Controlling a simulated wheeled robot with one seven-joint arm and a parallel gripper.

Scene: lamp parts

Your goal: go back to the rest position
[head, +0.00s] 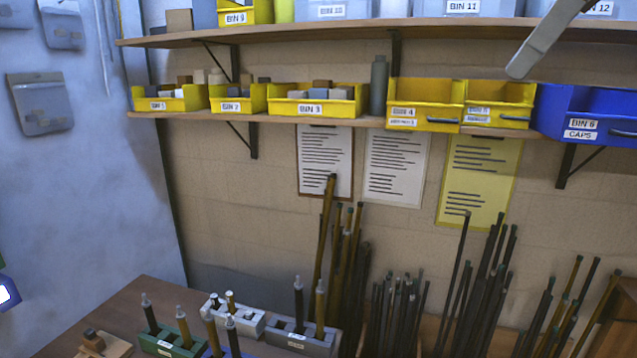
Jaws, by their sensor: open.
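I cannot make out my gripper in the head view, so its place and what is around it are hidden from me. A pale grey bar with a rounded end (541,45) hangs in from the top right corner, in front of the shelves. I cannot tell what it belongs to. A small blue and white piece (6,291) is cut off at the left edge, and I cannot tell what it is either.
Yellow bins (425,118) and a blue caps bin (585,125) stand on the lower shelf (372,121). Below, upright rods (345,262) crowd the middle and right. Holders with rods, including a grey block (302,338), stand on the brown table (135,298).

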